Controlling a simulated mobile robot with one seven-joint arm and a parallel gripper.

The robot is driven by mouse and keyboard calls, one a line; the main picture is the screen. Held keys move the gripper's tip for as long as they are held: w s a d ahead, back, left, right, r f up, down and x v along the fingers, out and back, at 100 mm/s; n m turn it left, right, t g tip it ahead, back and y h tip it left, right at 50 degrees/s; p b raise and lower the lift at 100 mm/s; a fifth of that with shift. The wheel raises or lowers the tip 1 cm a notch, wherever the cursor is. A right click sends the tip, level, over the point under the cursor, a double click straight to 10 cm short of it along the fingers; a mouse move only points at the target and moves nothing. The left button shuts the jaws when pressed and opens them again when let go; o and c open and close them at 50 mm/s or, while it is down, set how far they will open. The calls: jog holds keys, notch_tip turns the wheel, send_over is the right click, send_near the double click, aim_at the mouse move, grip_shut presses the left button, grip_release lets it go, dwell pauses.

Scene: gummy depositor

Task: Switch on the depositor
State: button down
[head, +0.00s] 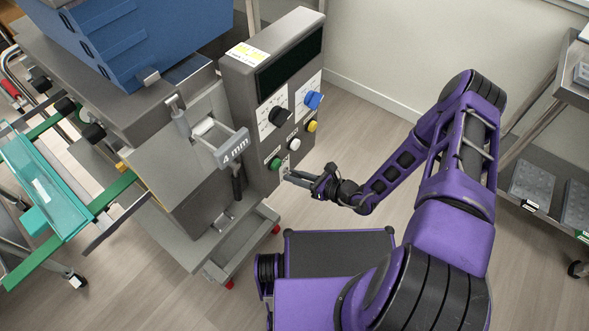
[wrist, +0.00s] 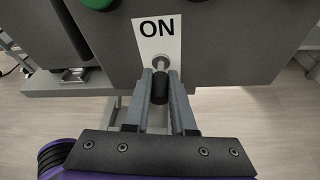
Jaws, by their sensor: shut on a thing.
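The depositor's grey control box (head: 240,110) stands left of my arm in the head view. In the wrist view, a white "ON" label (wrist: 157,27) is at the top centre on its grey face. Just below is a toggle switch with a metal base and black tip (wrist: 159,90), its lever extending down the picture, toward the camera. My gripper (wrist: 160,84) has its two grey fingers on either side of the lever and is shut on it. In the head view, my gripper (head: 287,177) is at the lower part of the panel, by the green button (head: 274,163); the switch is hidden there.
The panel also has a black knob (head: 279,116), a blue knob (head: 314,100), a yellow button (head: 312,126) and a white button (head: 295,144). A blue hopper (head: 150,40) is at upper left, and a shelf rack (head: 570,110) at right. Floor is clear behind my arm.

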jog(key=r+g+h+p, duration=0.1)
jog(key=h+p, duration=0.1)
jog(key=p, duration=0.1)
jog(key=shift+r+g, duration=0.2)
jog(key=shift+g, duration=0.1)
jog(key=shift+a+r+g+h, duration=0.1)
jog(key=shift+g+h, duration=0.4)
jog(key=shift+h, duration=0.2)
jog(key=shift+a+r+g+h, duration=0.1)
jog(key=shift+g+h, duration=0.4)
jog(key=shift+h, duration=0.2)
jog(key=shift+w, duration=0.1)
jog(key=c, duration=0.8)
grip_release()
jog(key=shift+o, duration=0.2)
jog(key=shift+r, duration=0.1)
jog(key=v, duration=1.7)
jog(key=shift+r+p, duration=0.35)
jog(key=shift+w, duration=0.1)
